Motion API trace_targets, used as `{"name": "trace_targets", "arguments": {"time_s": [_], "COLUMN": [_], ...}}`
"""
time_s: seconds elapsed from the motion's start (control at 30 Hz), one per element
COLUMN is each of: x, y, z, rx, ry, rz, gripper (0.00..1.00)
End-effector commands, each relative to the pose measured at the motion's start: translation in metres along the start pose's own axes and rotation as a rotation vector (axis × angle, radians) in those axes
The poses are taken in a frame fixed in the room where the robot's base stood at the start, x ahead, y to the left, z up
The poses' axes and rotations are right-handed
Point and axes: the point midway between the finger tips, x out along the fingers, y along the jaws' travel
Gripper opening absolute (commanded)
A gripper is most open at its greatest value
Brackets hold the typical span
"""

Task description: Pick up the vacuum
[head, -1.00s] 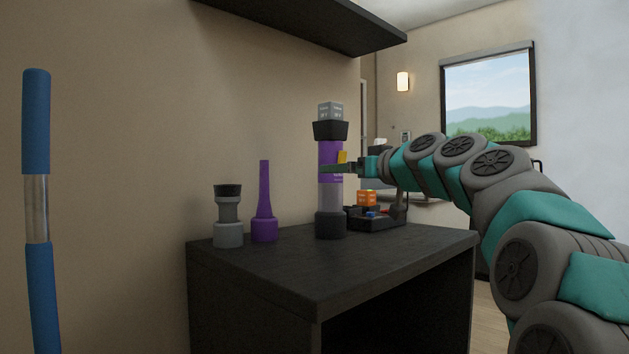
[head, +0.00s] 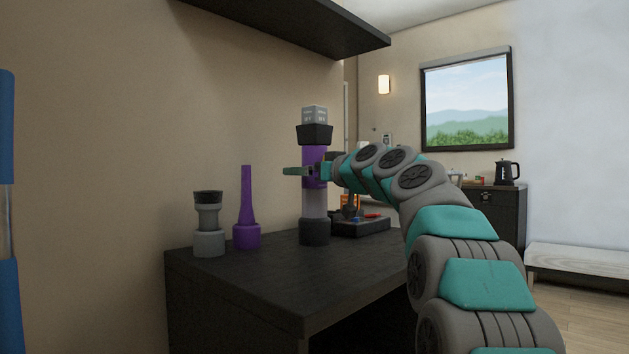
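The vacuum (head: 315,201) seems to be the tall upright cylinder on the dark table, with a purple body, clear lower section, black collar and black base. My gripper (head: 296,171) is level with its purple upper body, reaching in from the right. The vacuum's base still stands on the table.
A black tray (head: 361,227) with small coloured items is behind right. A dark shelf (head: 290,22) hangs above. The front tabletop is clear.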

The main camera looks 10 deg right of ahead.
Motion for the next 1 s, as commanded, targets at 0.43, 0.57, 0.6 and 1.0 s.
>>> {"name": "trace_targets", "arguments": {"time_s": [0.43, 0.57, 0.6, 1.0], "x": [0.0054, 0.0054, 0.0054, 0.0054], "y": [-0.0003, -0.0002, -0.0002, -0.0002], "z": [0.0009, 0.0010, 0.0010, 0.0011], "rx": [0.001, 0.001, 0.001, 0.001], "ry": [-0.001, -0.001, -0.001, -0.001], "rz": [-0.001, -0.001, -0.001, -0.001], "gripper": [0.83, 0.69, 0.64, 0.19]}}
